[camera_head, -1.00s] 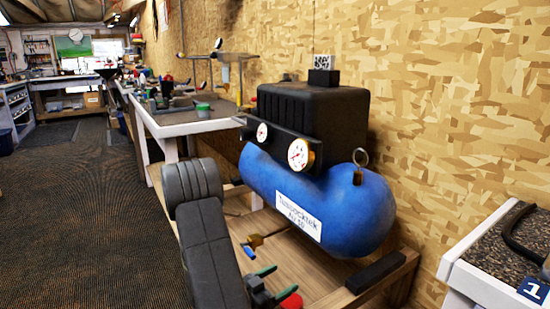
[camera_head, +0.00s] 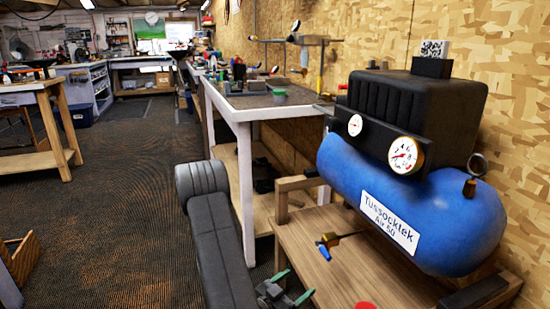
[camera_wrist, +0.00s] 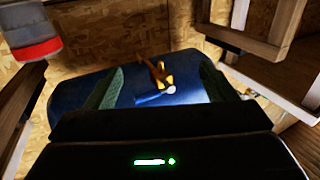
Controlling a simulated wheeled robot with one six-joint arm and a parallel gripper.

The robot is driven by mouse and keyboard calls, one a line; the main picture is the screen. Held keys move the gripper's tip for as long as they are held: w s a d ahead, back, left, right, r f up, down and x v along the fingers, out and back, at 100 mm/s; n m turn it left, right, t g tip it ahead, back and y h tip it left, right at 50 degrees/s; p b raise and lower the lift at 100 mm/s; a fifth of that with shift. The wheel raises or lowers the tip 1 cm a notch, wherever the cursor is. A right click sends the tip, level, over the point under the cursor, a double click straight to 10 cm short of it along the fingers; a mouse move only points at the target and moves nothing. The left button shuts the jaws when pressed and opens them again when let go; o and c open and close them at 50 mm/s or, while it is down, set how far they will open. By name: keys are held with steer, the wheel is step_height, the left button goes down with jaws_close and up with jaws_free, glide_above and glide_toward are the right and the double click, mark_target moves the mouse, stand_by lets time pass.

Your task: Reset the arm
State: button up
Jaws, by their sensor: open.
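My gripper (camera_head: 291,287) is at the bottom of the head view, in front of the wooden stand of the blue air compressor (camera_head: 400,210). Its two green fingers are apart, and nothing shows held between them. In the wrist view my gripper (camera_wrist: 160,86) has its fingers spread to the left and right. The compressor's blue tank (camera_wrist: 130,92) lies beyond them. A brass valve with a blue lever (camera_wrist: 155,78) shows between the fingers but farther off. This valve (camera_head: 326,243) is left of the tank in the head view.
A white-legged workbench (camera_head: 240,115) stands behind, with tools and a green-lidded tub on it. A red-banded can (camera_wrist: 34,48) is at the wrist view's upper left. A wooden table (camera_head: 60,130) stands at the far left. The carpeted floor (camera_head: 120,210) between is open.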

steer(key=b+x, duration=0.1)
steer(key=x, duration=0.6)
steer(key=b+x, duration=0.2)
steer(key=x, duration=0.6)
steer(key=shift+d, duration=0.45)
steer(key=shift+w+d+f, duration=0.3)
